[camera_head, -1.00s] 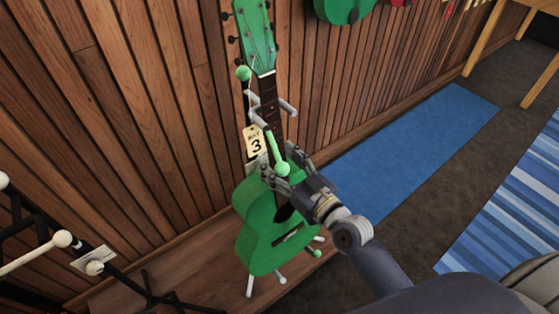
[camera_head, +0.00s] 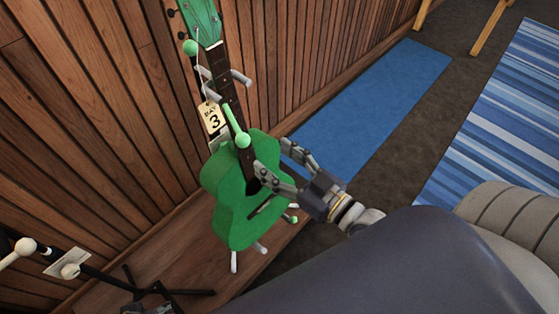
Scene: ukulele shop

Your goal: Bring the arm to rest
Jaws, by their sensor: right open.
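My right gripper (camera_head: 270,162) is open, its two fingers spread in front of and beside the green ukulele's body. I cannot tell whether a finger touches it. The green ukulele (camera_head: 232,218) stands upright on a stand with pale padded arms and feet, against the wood wall. Its neck rises to a green headstock (camera_head: 200,18) that is cut by the top edge. My right arm (camera_head: 400,265) fills the lower right.
A black stand with white knobs (camera_head: 70,270) is at the lower left, on the wooden platform (camera_head: 190,270). A blue mat (camera_head: 385,105) and a striped blue rug (camera_head: 510,130) lie on the dark floor at the right. Wooden legs (camera_head: 490,25) show at the top right.

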